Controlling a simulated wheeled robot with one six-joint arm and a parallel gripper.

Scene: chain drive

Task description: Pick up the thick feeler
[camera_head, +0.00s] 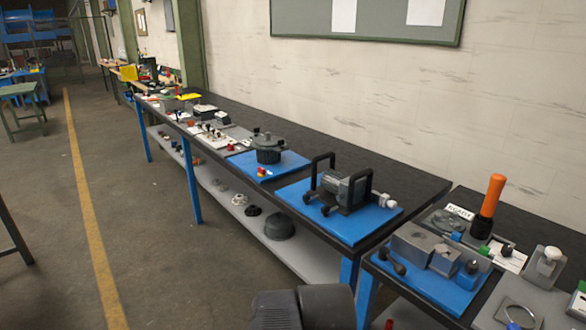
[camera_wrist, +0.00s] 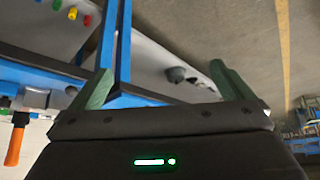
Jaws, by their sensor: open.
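I cannot make out the thick feeler with certainty in either view. Several small tools and parts lie on the near right bench, too small to tell apart. My gripper (camera_wrist: 162,72) shows in the wrist view with its two green fingers spread wide and nothing between them. It is in front of the benches, with blue legs and a shelf behind it. In the head view a dark part of my arm is at the bottom edge, left of the near bench; the fingers are not visible there.
The near bench carries a blue mat (camera_head: 438,286) with grey blocks and an upright orange-handled tool (camera_head: 492,195). The long bench (camera_head: 320,153) bears a motor-like unit (camera_head: 345,190) on a blue board and a dark round housing (camera_head: 268,148). Open floor (camera_head: 150,220) lies left.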

